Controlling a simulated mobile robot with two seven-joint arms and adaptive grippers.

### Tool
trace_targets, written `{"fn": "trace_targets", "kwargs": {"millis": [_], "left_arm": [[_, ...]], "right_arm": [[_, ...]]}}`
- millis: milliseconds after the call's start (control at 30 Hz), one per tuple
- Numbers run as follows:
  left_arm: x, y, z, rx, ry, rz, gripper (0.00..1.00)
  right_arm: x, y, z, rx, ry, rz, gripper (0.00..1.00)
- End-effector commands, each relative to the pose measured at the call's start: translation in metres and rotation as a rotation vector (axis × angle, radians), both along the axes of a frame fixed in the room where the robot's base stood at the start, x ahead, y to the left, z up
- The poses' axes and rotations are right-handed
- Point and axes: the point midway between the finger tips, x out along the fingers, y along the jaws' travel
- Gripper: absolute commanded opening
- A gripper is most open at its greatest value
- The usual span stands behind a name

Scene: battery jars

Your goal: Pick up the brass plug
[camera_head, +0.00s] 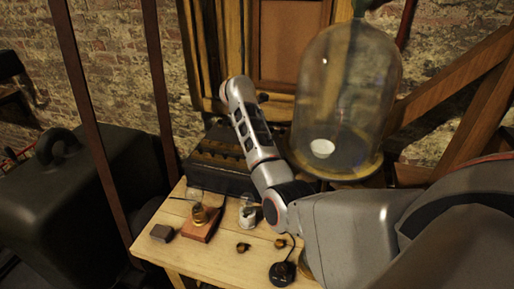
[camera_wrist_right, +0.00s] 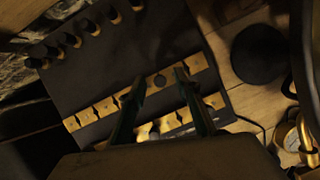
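A dark box (camera_head: 215,165) with brass fittings stands at the back of the wooden table, partly behind my right arm. In the right wrist view, the box top (camera_wrist_right: 130,60) carries two rows of brass bars and a line of dark-topped brass pieces (camera_wrist_right: 72,40) along its far-left edge. A dark round spot (camera_wrist_right: 160,80) sits on one brass row; I cannot tell whether it is a plug or a hole. My right gripper (camera_wrist_right: 162,84) is over the box, its fingers apart with nothing visibly held. Two small brass-and-dark pieces, one of them here (camera_head: 243,247), lie at the table front. My left gripper is out of view.
A tall glass bell jar (camera_head: 347,100) stands right of the arm. A small glass jar (camera_head: 247,212), a brass-based piece on a reddish block (camera_head: 202,228) and a grey block (camera_head: 162,233) are on the table. A black disc (camera_wrist_right: 258,53) lies beside the box.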

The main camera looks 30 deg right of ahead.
Motion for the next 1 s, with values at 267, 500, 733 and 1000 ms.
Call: {"fn": "trace_targets", "kwargs": {"millis": [267,500,733,1000], "left_arm": [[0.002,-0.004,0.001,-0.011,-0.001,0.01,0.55],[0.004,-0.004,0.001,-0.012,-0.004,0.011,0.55],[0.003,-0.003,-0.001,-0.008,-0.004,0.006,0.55],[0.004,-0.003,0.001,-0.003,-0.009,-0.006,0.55]], "right_arm": [[0.0,0.0,0.0,0.0,0.0,0.0,0.0],[0.0,0.0,0.001,0.0,0.0,0.0,0.0],[0.001,0.001,0.016,0.0,-0.005,0.0,0.0],[0.001,0.001,0.068,0.001,-0.004,0.0,0.0]]}}
